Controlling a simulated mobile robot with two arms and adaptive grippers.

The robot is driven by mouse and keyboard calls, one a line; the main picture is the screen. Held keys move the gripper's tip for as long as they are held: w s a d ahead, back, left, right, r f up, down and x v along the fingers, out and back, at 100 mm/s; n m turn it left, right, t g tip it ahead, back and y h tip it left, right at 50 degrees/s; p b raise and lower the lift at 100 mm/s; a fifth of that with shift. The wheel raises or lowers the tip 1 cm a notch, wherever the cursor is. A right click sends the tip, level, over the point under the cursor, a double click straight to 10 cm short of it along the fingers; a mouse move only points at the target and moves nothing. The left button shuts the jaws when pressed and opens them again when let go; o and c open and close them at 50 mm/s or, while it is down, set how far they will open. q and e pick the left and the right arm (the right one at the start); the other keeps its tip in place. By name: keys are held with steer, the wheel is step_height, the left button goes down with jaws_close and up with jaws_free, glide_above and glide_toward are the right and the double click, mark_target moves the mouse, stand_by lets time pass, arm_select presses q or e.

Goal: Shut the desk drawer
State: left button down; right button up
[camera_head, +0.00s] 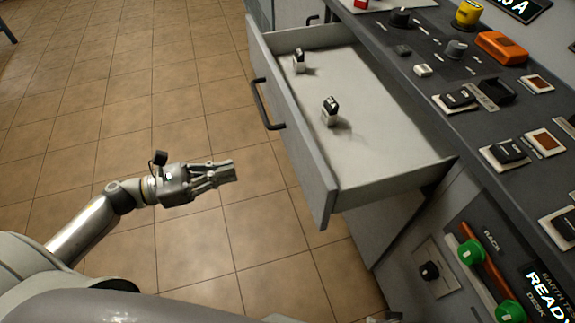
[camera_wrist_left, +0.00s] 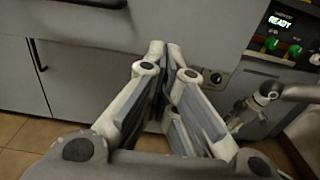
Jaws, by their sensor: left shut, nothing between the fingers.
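The desk drawer (camera_head: 390,165) is pulled well out of the grey desk in the head view. Its front panel (camera_head: 300,140) carries a dark bar handle (camera_head: 266,105) and faces left. My left gripper (camera_head: 232,171) is shut and empty, left of the drawer front and apart from it in the picture. In the left wrist view its fingers (camera_wrist_left: 165,48) are together, pointing at a grey panel (camera_wrist_left: 210,25) that looks like the drawer front. My right gripper (camera_wrist_left: 248,112) seems to show at the right of that view; its fingers are unclear.
The desk top (camera_head: 455,95) holds switches, knobs and an orange box (camera_head: 501,47). A lower panel has green knobs (camera_head: 470,252). The tiled floor (camera_head: 120,100) left of the drawer is clear.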

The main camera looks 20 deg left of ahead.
mark_target(294, 155)
arm_select(q)
steer(key=p+x, duration=0.1)
steer(key=x, duration=1)
steer(key=shift+w+d, duration=0.25)
steer(key=shift+w, duration=0.1)
steer(key=shift+w+d, duration=0.35)
steer(key=shift+d, duration=0.2)
arm_select(e)
steer(key=f, duration=0.1)
steer(key=s+f, duration=0.1)
steer(key=f, duration=0.1)
steer(key=shift+s+d, duration=0.1)
steer(key=shift+s, duration=0.15)
arm_select(q)
steer(key=shift+w+d, duration=0.25)
steer(key=shift+d, duration=0.15)
steer(key=b+x, duration=0.2)
steer(key=x, duration=1.4)
steer(key=b+x, duration=0.2)
steer(key=x, duration=0.7)
steer(key=shift+w+f, duration=0.1)
steer(key=shift+w+d, duration=0.25)
steer(key=shift+d, duration=0.05)
steer(key=shift+r, duration=0.25)
arm_select(e)
steer(key=w+r, duration=0.3)
steer(key=r, duration=1.1)
steer(key=shift+a+r+t, duration=0.2)
steer(key=shift+a+t, duration=0.05)
steer(key=shift+t, duration=0.05)
